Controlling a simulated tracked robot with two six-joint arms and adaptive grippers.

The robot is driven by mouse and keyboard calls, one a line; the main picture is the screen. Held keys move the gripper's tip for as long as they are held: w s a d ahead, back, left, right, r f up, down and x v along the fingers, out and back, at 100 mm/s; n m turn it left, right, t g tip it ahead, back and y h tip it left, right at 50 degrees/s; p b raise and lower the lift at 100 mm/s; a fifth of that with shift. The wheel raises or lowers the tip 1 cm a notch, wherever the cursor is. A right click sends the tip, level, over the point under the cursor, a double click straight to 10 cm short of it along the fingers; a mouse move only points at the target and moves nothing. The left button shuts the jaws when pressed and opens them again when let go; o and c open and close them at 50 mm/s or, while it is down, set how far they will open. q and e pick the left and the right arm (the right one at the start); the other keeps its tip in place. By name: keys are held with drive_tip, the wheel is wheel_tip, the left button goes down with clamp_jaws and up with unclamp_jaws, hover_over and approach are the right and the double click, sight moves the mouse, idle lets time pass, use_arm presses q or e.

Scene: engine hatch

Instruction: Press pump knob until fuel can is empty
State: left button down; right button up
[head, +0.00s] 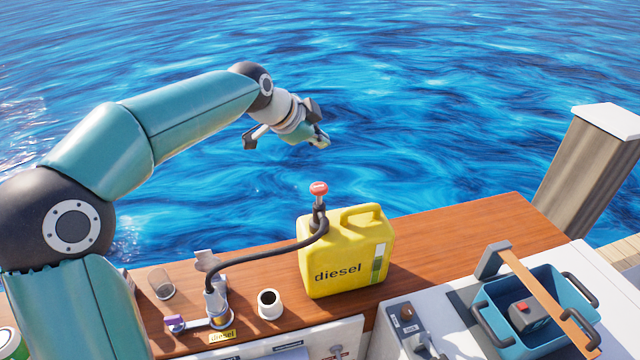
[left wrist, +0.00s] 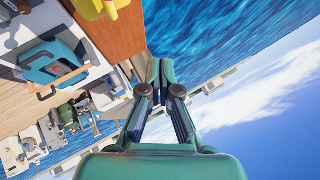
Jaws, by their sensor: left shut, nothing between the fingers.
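The yellow fuel can (head: 345,252), marked "diesel", stands upright on the wooden counter. A red pump knob (head: 319,188) sits on top of a pump on the can's left side. A black hose (head: 262,252) runs from the pump to a filler fitting (head: 215,300) on the counter, by a "diesel" label. My left gripper (head: 322,141) is shut and empty, in the air above and behind the knob, clear of it. In the left wrist view its fingers (left wrist: 160,75) meet, and part of the yellow can (left wrist: 95,8) shows at the top. My right gripper is not in view.
A blue crate (head: 560,290) with a wooden handle is at right. A wooden post (head: 590,165) rises behind it. Water lies beyond the counter.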

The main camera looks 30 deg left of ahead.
sight(318, 188)
use_arm(q)
drive_tip(key=shift+a+f, duration=0.1)
drive_tip(key=shift+a, duration=0.05)
wheel_tip(318, 188, down, 8)
drive_tip(key=b, duration=0.6)
drive_tip(key=shift+f+b, duration=0.4)
drive_tip(key=shift+b, duration=0.3)
idle(0.8)
drive_tip(key=shift+f+b, duration=0.35)
drive_tip(key=shift+b, duration=0.05)
drive_tip(key=shift+s+f+b, duration=0.1)
drive_tip(key=shift+f+b, duration=1.55)
drive_tip(key=shift+f, duration=0.1)
idle(1.2)
drive_tip(key=shift+r, duration=0.2)
drive_tip(key=shift+r+p, duration=1.6)
drive_tip(key=shift+r, duration=0.4)
